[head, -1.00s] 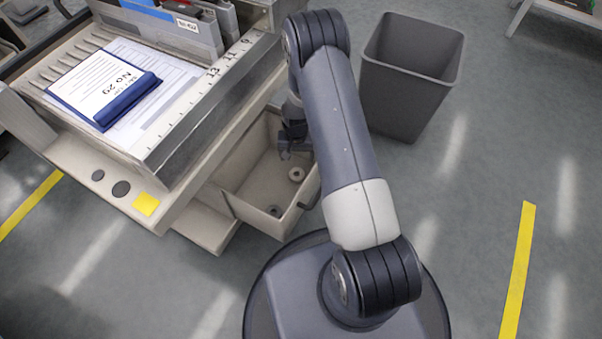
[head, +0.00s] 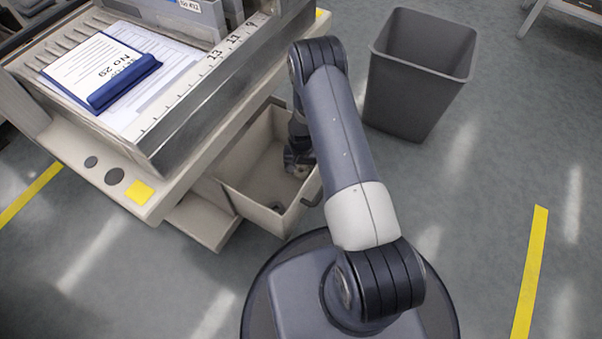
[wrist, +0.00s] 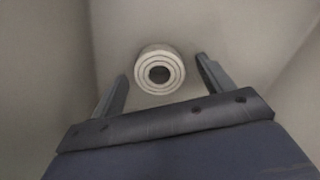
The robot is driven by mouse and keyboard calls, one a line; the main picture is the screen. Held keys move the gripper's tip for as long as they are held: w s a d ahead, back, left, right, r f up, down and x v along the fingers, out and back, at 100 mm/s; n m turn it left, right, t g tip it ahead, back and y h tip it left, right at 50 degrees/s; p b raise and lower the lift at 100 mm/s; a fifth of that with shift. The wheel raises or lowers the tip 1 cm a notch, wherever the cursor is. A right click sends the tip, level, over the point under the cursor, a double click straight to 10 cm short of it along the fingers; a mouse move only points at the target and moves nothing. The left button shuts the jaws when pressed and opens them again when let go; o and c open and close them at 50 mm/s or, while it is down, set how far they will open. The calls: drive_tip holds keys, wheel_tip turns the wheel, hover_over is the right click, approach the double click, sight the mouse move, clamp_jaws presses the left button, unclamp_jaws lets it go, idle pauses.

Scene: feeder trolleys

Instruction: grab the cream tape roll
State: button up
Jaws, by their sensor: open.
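The cream tape roll (wrist: 147,79) lies on the floor of the open drawer, its dark core hole facing up in the wrist view. My gripper (wrist: 160,68) is open in the wrist view, with one finger to the left of the roll and one to the right. The roll sits between and slightly beyond the fingertips, with a gap on both sides. In the head view my gripper (head: 297,164) is inside the drawer, and the roll is mostly hidden by it.
The beige drawer (head: 264,219) has upright walls close around my gripper. The trolley (head: 60,145) stands to its left, with a blue clipboard (head: 126,84) on top. A grey bin (head: 413,90) stands to the right. A small dark item lies in the drawer's near corner.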

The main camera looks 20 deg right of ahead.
drive_tip(key=c, duration=1.1)
